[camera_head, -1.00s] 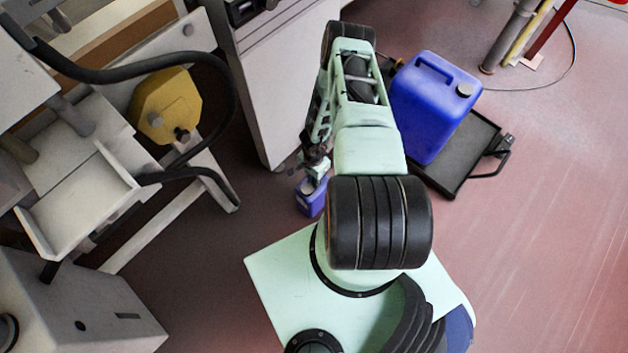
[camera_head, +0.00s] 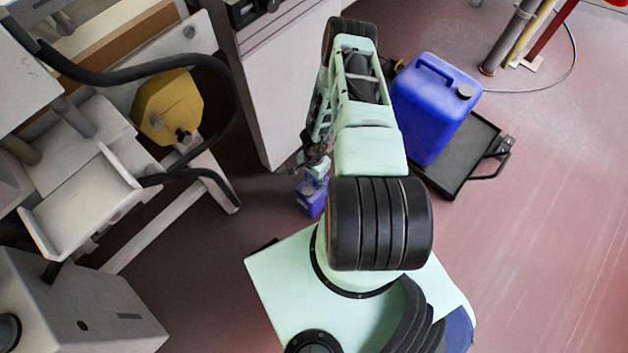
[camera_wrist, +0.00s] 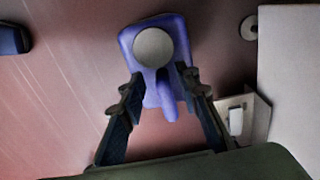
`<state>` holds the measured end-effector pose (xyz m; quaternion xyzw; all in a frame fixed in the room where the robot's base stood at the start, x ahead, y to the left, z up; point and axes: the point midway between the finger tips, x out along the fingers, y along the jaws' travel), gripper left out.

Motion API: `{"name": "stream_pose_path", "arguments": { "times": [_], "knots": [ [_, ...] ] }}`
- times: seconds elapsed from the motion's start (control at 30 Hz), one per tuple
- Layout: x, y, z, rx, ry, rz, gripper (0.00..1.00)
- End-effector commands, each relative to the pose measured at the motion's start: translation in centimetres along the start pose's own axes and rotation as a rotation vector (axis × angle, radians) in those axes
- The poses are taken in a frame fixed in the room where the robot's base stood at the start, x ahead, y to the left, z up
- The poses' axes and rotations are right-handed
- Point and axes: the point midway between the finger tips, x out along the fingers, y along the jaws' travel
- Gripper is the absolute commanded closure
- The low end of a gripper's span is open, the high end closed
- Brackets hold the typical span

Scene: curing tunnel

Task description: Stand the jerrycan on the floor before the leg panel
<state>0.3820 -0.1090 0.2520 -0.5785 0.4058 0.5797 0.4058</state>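The small blue-violet jerrycan (camera_head: 311,200) is at floor level below my gripper (camera_head: 317,170) in the head view, near the foot of a tall pale panel (camera_head: 290,85), which may be the leg panel. In the wrist view the jerrycan (camera_wrist: 130,45) is seen from above, with its round pale cap and handle. My gripper's fingers (camera_wrist: 164,80) are apart, one on each side of the handle, with blue body showing between. I cannot tell whether the tips touch the can, or whether its base rests on the floor.
A larger blue jerrycan (camera_head: 432,115) stands on a black wheeled platform (camera_head: 455,180) right of my arm.

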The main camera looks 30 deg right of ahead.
Motion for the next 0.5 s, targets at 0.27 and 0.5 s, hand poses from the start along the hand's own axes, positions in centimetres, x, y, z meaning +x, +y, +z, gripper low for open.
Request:
{"name": "stream_pose_path", "arguments": {
  "times": [0.27,0.5],
  "knots": [
    [-6.5,-0.1,-0.1,-0.002,0.003,-0.001,0.70],
    [-9.9,-0.1,-0.1,-0.003,0.001,-0.001,0.70]
  ]
}}
